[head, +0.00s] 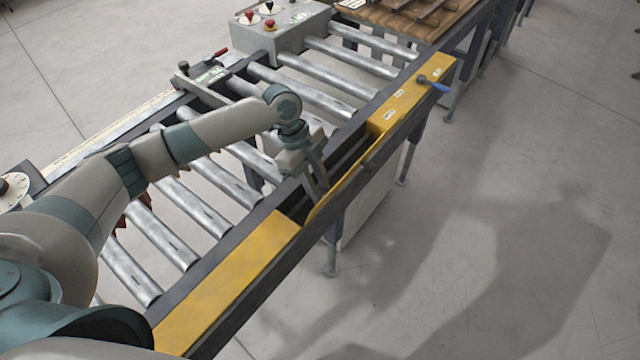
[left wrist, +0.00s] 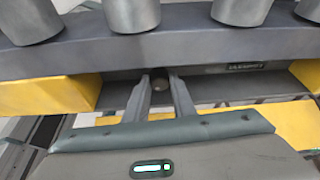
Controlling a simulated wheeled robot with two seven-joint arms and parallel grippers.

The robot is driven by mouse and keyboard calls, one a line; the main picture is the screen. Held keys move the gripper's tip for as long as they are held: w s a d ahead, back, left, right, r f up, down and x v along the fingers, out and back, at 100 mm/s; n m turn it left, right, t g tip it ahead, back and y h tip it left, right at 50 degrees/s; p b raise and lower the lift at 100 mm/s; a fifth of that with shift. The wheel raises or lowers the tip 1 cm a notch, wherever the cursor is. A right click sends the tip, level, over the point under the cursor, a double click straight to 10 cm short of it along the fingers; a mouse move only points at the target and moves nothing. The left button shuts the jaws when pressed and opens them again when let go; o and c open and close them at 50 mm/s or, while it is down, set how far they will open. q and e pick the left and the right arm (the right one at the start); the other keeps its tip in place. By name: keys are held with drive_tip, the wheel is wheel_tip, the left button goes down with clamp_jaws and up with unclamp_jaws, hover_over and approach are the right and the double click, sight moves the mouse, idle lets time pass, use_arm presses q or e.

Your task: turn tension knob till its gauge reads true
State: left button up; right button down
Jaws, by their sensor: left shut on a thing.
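My left gripper (head: 318,190) reaches down into a gap in the yellow side cover of the roller conveyor. In the left wrist view its two fingers (left wrist: 162,82) point into the dark recess and are closed around a small round dark knob (left wrist: 160,84), which seems to be the tension knob. The fingers hide most of it. In the head view the knob is hidden behind the gripper. A small dark label (left wrist: 245,66) with unreadable lettering is on the rail to the right of it. I cannot make out the gauge reading. My right gripper is not in view.
A yellow panel (head: 345,192) tilts outward below the opening. Fixed yellow covers (head: 235,275) flank the gap, and a blue-handled lever (head: 437,86) is at the far end. Steel rollers (head: 205,200) and a grey control box (head: 282,30) are beyond. The floor at right is clear.

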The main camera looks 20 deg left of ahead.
use_arm(q)
drive_tip(key=n+p, duration=0.1)
drive_tip(key=n+t+p, duration=0.1)
drive_tip(key=n+p, duration=0.1)
drive_tip(key=shift+s+r, duration=0.15)
drive_tip(key=shift+r, duration=0.1)
drive_tip(key=shift+f+n+t+p, duration=0.15)
drive_tip(key=shift+n+t+p, duration=0.55)
drive_tip(key=shift+n+p, duration=0.7)
drive_tip(key=o, duration=1)
drive_tip(key=shift+f, duration=0.1)
